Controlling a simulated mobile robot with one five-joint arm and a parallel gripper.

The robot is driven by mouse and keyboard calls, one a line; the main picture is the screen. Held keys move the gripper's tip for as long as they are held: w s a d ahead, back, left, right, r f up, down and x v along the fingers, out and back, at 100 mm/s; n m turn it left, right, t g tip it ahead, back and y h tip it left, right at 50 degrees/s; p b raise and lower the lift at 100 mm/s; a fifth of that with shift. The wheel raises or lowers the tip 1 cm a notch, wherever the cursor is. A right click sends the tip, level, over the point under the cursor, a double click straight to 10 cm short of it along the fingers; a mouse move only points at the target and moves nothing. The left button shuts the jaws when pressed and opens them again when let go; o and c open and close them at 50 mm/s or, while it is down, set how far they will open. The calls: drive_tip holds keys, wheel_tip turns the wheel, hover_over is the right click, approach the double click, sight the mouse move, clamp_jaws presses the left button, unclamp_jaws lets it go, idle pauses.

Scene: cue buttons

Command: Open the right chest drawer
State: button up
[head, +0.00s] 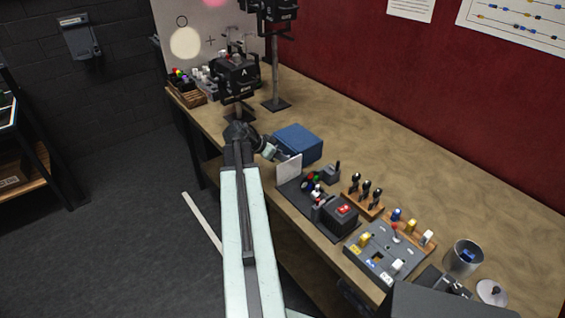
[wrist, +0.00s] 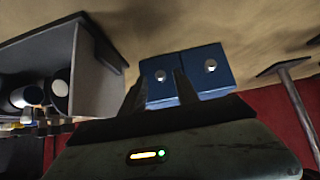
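A small blue chest (head: 298,138) stands on the workbench in the head view. In the wrist view, which looks upside down, its front shows two blue drawers with a pale round knob each. The picture-left drawer (wrist: 161,92), the right one if the view is turned upright, has its knob (wrist: 160,76) between my fingers' lines. The other drawer (wrist: 212,82) is at picture right. Both look closed. My gripper (wrist: 161,92) is open and empty, pointing at the chest; contact cannot be told. In the head view my gripper (head: 268,151) is beside the chest's left side.
A pale upright panel (head: 289,170) stands close to the chest, on a dark tray of tools. A dark box on a stand (head: 237,75) is behind. A button panel (head: 383,255) and metal cup (head: 464,257) are nearer. The bench's (head: 400,160) wall side is clear.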

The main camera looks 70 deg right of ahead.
drive_tip(key=shift+s+d+f, duration=0.15)
drive_tip(key=shift+d+f, duration=0.1)
drive_tip(key=shift+f, duration=0.1)
drive_tip(key=shift+r, duration=0.15)
clamp_jaws()
drive_tip(key=shift+a, duration=0.15)
idle(0.9)
